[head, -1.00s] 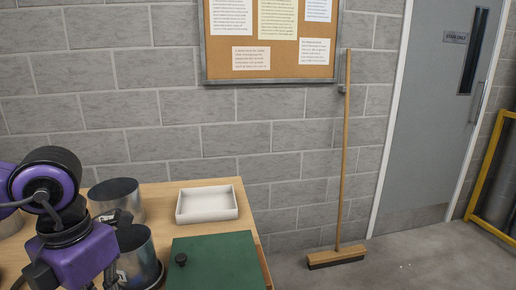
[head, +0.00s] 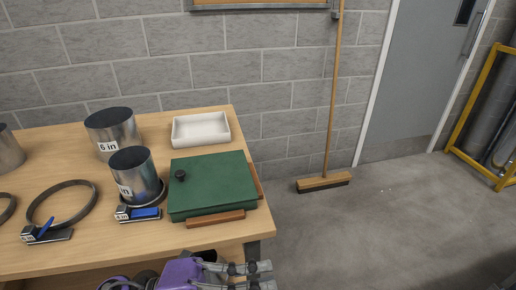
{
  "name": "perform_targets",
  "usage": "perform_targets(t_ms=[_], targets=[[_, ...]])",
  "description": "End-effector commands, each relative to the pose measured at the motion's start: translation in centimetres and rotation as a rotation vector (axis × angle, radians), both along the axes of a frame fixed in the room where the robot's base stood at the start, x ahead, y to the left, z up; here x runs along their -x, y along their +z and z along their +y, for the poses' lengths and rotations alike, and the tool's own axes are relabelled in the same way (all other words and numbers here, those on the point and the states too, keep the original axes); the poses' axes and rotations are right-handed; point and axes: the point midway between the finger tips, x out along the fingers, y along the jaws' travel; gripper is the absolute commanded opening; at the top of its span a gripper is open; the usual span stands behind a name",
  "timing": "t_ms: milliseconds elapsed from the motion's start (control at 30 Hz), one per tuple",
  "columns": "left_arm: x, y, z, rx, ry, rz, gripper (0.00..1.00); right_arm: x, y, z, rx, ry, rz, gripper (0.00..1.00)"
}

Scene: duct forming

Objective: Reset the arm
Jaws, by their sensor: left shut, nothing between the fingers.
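My left arm, purple and black, shows at the bottom of the head view, in front of the table's near edge. My left gripper (head: 268,275) points to the right, low beside the table's front right corner. Its fingers are shut and hold nothing. It is apart from everything on the table. My right gripper is not in view.
The wooden table (head: 110,240) bears a green box (head: 215,180) with a black knob, a white tray (head: 200,129), metal duct cylinders (head: 113,132) and clamp rings (head: 62,204). A broom (head: 325,182) leans on the wall. The floor (head: 370,235) to the right is clear.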

Motion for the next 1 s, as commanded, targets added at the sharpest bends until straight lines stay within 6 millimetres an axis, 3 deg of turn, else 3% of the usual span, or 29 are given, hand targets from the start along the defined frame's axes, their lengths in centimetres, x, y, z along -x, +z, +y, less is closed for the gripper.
perform_targets(t_ms=[133, 267, 367, 467, 600, 700, 767, 800, 1000], targets=[[-3.3, -5.3, 3.9, 0.195, 0.432, 0.332, 0.0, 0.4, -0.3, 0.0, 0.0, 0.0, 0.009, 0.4], [-3.1, -13.2, 9.6, 0.262, 0.796, 0.632, 0.0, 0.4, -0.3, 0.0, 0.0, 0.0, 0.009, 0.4], [-0.3, -19.3, 13.4, 0.269, 1.019, 0.838, 0.0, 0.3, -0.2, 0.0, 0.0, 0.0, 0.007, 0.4], [4.0, -24.8, 16.4, 0.259, 1.207, 1.034, 0.0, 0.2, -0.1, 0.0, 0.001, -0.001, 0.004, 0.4], [11.6, -30.9, 19.2, 0.228, 1.42, 1.287, 0.0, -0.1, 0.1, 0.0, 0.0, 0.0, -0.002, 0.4], [17.4, -34.1, 20.1, 0.202, 1.541, 1.456, 0.0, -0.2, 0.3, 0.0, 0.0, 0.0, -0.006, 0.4], [21.1, -35.6, 20.5, 0.188, 1.606, 1.556, 0.0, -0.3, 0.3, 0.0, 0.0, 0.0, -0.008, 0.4], [22.3, -35.4, 20.5, 0.184, 1.626, 1.592, 0.0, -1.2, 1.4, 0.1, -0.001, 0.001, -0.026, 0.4], [19.6, -28.1, 20.1, 0.233, 1.587, 1.55, 0.0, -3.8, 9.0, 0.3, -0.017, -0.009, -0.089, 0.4]])
